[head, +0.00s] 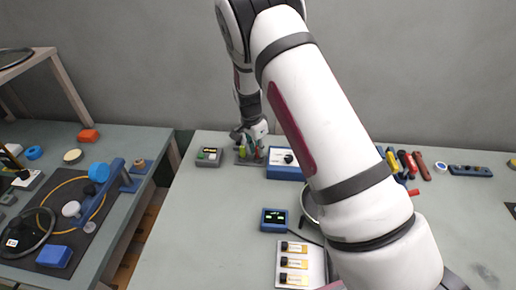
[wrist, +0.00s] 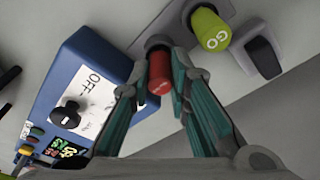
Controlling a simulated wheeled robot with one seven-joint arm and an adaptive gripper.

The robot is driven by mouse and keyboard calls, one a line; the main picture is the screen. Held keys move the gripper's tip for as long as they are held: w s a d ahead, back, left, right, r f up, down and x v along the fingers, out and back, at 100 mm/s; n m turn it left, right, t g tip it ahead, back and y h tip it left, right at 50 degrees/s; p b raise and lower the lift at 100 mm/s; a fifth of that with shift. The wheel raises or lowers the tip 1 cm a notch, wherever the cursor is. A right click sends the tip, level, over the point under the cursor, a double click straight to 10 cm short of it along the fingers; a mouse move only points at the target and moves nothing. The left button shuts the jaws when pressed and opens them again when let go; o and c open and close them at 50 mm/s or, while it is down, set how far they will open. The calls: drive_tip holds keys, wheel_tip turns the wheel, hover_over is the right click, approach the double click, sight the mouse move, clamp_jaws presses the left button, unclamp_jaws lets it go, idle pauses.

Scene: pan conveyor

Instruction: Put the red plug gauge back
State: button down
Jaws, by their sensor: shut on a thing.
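The red plug gauge (wrist: 159,76) is between the fingers of my gripper (wrist: 157,66), which is shut on it. Its far end meets a grey plate-like holder (wrist: 183,14) in the wrist view; I cannot tell whether it is seated there. A green gauge marked GO (wrist: 210,29) stands on the same holder, just right of the red one. In the head view my gripper (head: 251,143) is over the holder (head: 243,162) at the back of the table, and my arm's end partly hides the gauges.
A blue box (head: 284,173) with a black knob stands close right of the holder, and a grey device (head: 209,157) stands left. A small blue display (head: 274,220) and a tray of labelled items (head: 283,248) are nearer. The table's left front is clear.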

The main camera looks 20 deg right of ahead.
drive_tip(key=shift+f, duration=0.15)
drive_tip(key=c, duration=1.5)
unclamp_jaws()
drive_tip(key=s+r+n+t+y+b, duration=0.1)
drive_tip(key=s+r, duration=0.2)
drive_tip(key=r, duration=0.8)
drive_tip(key=s+r+n, duration=0.2)
drive_tip(key=s+r, duration=0.2)
drive_tip(key=r, duration=0.7)
drive_tip(key=s+r+n+t+y, duration=0.1)
drive_tip(key=s+r+n, duration=0.2)
drive_tip(key=s+r, duration=0.55)
drive_tip(key=s+n+t, duration=0.1)
drive_tip(key=s+n, duration=0.1)
drive_tip(key=s, duration=0.4)
drive_tip(key=s+r+n, duration=0.1)
drive_tip(key=s+n, duration=0.2)
drive_tip(key=s, duration=0.4)
drive_tip(key=s+r+n+t, duration=0.1)
drive_tip(key=s+n, duration=0.1)
drive_tip(key=s, duration=0.5)
drive_tip(key=shift+d+r+n+t, duration=0.15)
drive_tip(key=shift+r+n+t, duration=0.1)
drive_tip(key=shift+n+t, duration=0.05)
